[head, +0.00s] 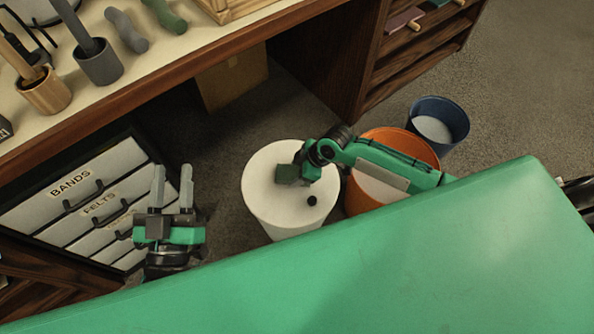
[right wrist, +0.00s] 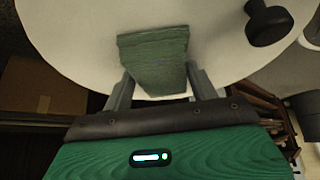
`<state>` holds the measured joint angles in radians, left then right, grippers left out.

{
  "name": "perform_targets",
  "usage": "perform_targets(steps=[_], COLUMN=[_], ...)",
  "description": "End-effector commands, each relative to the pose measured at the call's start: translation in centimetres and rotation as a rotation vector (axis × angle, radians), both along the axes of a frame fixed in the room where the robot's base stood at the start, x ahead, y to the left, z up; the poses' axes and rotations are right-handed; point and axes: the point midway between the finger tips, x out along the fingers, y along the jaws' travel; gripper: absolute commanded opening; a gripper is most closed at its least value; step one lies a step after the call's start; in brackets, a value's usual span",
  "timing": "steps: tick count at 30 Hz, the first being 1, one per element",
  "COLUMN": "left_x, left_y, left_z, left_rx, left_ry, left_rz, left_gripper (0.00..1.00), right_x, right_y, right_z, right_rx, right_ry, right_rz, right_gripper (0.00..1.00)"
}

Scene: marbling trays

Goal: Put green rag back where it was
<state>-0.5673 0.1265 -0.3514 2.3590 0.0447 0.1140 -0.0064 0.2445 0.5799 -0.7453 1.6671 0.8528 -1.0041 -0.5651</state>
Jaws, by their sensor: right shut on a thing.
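The green rag (head: 288,174) is a small dark green folded block in the head view. My right gripper (head: 297,170) is shut on it, over the white round top of a bin (head: 262,190). In the right wrist view the rag (right wrist: 153,58) sits between the two fingers of the right gripper (right wrist: 160,88), with the white top behind it. I cannot tell whether the rag touches that top. My left gripper (head: 172,190) is open and empty, fingers pointing up the picture, in front of the drawer unit.
A black knob (head: 311,200) stands on the white top. An orange bin (head: 398,145) and a dark blue bin (head: 440,120) stand to the right. The desk (head: 190,52) holds wavy green (head: 165,16) and grey (head: 126,30) pieces. Labelled drawers (head: 75,190) are at left.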

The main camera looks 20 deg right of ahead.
Motion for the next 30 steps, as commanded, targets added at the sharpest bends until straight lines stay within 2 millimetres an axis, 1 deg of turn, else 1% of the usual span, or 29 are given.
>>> perform_targets(steps=[6, 10, 11, 12, 14, 22, 26, 30], left_x=[0.0, 0.0, 0.0, 0.0, 0.0, 0.0, 0.1, -0.5], left_y=[0.0, 0.1, 0.1, 0.1, 0.1, 0.1, 0.0, -0.8], left_z=[0.1, 0.2, 0.3, 0.3, 0.3, 0.3, 0.2, -2.3], left_rx=[0.0, -0.002, -0.002, -0.002, -0.002, -0.002, 0.002, 0.028], left_ry=[-0.001, -0.011, -0.014, -0.014, -0.013, -0.012, 0.003, 0.13], left_rz=[0.0, 0.002, 0.003, 0.003, 0.003, 0.002, 0.0, -0.024], left_gripper=[0.36, 0.36, 0.36, 0.36, 0.36, 0.36, 0.36, 0.36], right_x=[0.0, 0.0, 0.0, 0.0, 0.0, 0.0, -0.1, -0.4], right_y=[0.0, 0.0, 0.0, 0.0, 0.0, 0.0, -0.2, -1.0], right_z=[0.0, -0.3, -0.2, -0.2, -0.2, -0.2, 0.5, 1.9], right_rx=[0.0, 0.001, 0.0, 0.0, 0.001, 0.0, 0.0, 0.0], right_ry=[0.0, 0.0, -0.002, -0.002, -0.001, -0.002, -0.001, -0.001], right_rz=[0.0, 0.0, 0.0, 0.0, 0.001, 0.0, 0.0, 0.0], right_gripper=[0.5, 0.5, 0.63, 0.7, 0.81, 0.81, 0.81, 0.81])
